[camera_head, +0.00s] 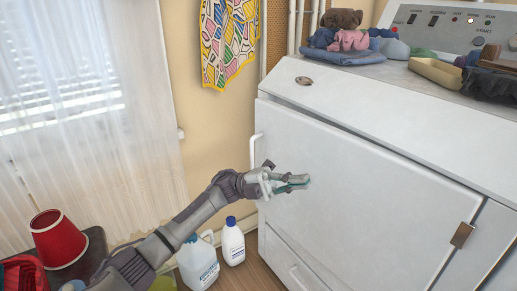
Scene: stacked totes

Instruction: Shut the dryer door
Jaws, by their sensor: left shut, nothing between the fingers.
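The white dryer (405,112) stands on the right, with clothes and a control panel on top. Its door (380,185) is a large white front panel with a white handle (254,148) on its left edge and a hinge (462,235) at the lower right. A dark gap shows along the door's top edge; I cannot tell whether it is fully closed. My left gripper (304,183) is shut and empty, in front of the door's left part near the handle. I cannot tell whether it touches the door. My right gripper is not in view.
A red bucket (58,238) sits on a dark surface at lower left. A curtained window (80,100) is behind. Folded clothes (345,55) lie on the dryer.

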